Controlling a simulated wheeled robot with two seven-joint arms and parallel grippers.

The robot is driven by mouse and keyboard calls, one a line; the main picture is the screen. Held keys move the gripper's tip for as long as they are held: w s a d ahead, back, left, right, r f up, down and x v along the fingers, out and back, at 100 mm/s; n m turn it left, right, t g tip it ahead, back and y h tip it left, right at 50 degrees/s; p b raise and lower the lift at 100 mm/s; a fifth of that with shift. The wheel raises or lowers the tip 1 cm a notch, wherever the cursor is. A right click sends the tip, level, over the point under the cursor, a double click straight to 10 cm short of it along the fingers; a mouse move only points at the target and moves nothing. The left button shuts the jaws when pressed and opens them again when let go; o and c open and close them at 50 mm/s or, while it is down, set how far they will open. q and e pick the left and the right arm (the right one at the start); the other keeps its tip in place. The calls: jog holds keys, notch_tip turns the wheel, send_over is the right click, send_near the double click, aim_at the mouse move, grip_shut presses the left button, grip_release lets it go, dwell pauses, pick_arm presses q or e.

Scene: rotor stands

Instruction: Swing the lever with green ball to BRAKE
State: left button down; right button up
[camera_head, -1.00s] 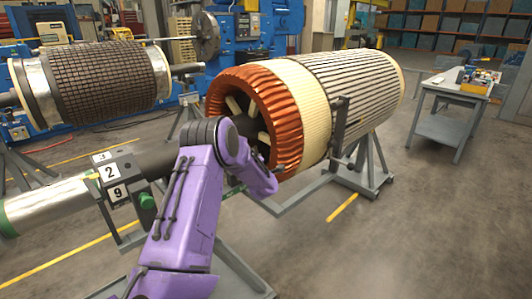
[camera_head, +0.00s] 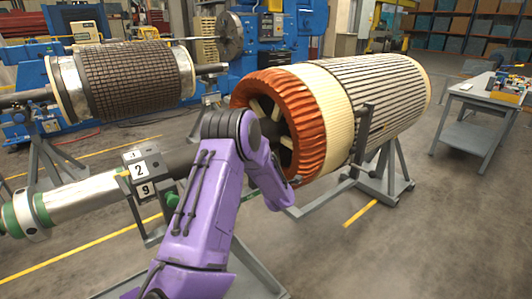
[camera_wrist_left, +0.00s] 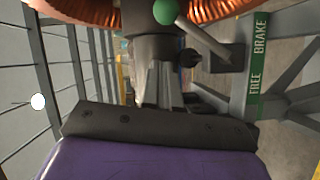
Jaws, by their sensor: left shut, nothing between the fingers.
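The green ball (camera_wrist_left: 166,12) shows at the top middle of the left wrist view, on a rod running down right to a dark block. A green strip lettered FREE and BRAKE (camera_wrist_left: 258,65) is on a grey stand to the right, with BRAKE at its upper end. I cannot tell which word the lever stands at. My left gripper (camera_wrist_left: 165,70) points up the picture below the green ball. It is shut and empty, and appears apart from the ball. In the head view my purple left arm reaches toward the orange-ended rotor (camera_head: 335,110); its fingertips are hard to make out there. My right gripper is not in view.
A white ball (camera_wrist_left: 38,101) on a thin rod is at the left of the wrist view. A number block (camera_head: 140,172) stands left of my arm. A dark rotor (camera_head: 125,80) is behind, and a grey work table (camera_head: 475,110) stands at right with open floor before it.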

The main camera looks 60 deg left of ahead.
pick_arm(q)
jog(key=b+v, duration=0.1)
jog(key=v, duration=0.7)
jog(key=shift+d+b, duration=0.35)
jog(key=shift+b, duration=0.05)
jog(key=shift+w+f, duration=0.1)
jog(key=shift+f, duration=0.05)
